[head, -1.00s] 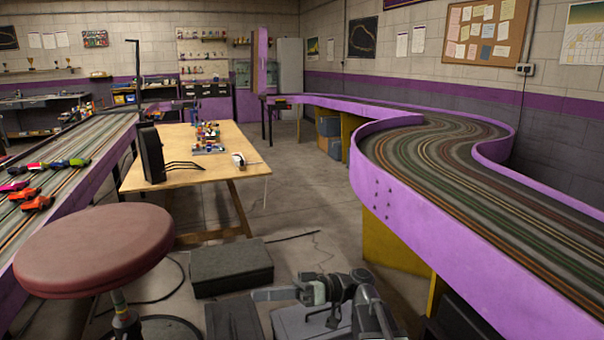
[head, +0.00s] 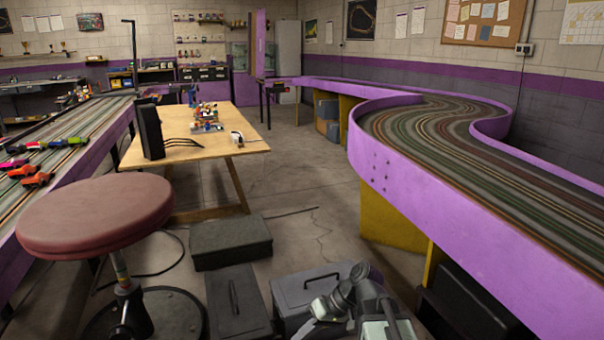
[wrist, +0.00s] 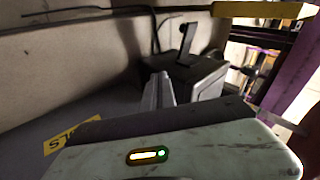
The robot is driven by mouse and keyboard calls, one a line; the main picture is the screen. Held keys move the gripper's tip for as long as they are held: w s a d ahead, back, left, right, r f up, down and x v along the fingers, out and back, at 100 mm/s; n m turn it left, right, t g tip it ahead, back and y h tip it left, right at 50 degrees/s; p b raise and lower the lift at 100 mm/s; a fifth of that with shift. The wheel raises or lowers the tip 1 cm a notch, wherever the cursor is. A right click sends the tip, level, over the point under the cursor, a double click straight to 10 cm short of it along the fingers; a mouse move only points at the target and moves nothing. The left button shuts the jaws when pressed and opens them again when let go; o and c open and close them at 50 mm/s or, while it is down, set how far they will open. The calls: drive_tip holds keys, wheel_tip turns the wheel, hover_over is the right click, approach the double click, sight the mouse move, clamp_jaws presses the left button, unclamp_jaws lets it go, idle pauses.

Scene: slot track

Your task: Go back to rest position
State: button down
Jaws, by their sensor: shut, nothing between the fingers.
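My arm is folded low at the bottom of the head view, right of centre, over a grey case (head: 290,292). In the wrist view, the grey fingers of my gripper (wrist: 160,84) stand close together just beyond a pale part of my own arm with a small lit indicator. Nothing shows between them. The arm hides the lower part of the wrist view.
A dark case with a handle (head: 236,302) and a flat black case (head: 230,242) lie on the floor. A round red stool (head: 95,212) stands at left. The purple-sided track (head: 440,222) runs along the right. Floor between wooden table (head: 255,147) and track is mostly clear.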

drive_tip(key=d+f+m+h, duration=0.1)
drive_tip(key=d+f+h, duration=0.1)
drive_tip(key=d+f, duration=0.1)
drive_tip(key=d+f+m+h+b, duration=0.1)
drive_tip(key=d+f+m+h, duration=0.1)
drive_tip(key=d, duration=0.3)
drive_tip(key=d+f+m+t+h+b, duration=0.1)
drive_tip(key=d+f+h, duration=0.1)
drive_tip(key=d+f, duration=0.1)
drive_tip(key=shift+d+f, duration=0.3)
drive_tip(key=shift+d, duration=0.55)
drive_tip(key=d, duration=0.1)
drive_tip(key=d+m+h, duration=0.1)
drive_tip(key=shift+d+f+h+b, duration=0.3)
drive_tip(key=shift+d+f+b, duration=0.05)
drive_tip(key=shift+d, duration=0.05)
wheel_tip(320, 180, up, 38)
drive_tip(key=d+p, duration=0.1)
drive_tip(key=p, duration=3.7)
drive_tip(key=shift+w+d+m+h, duration=0.15)
drive_tip(key=shift+m+h, duration=0.15)
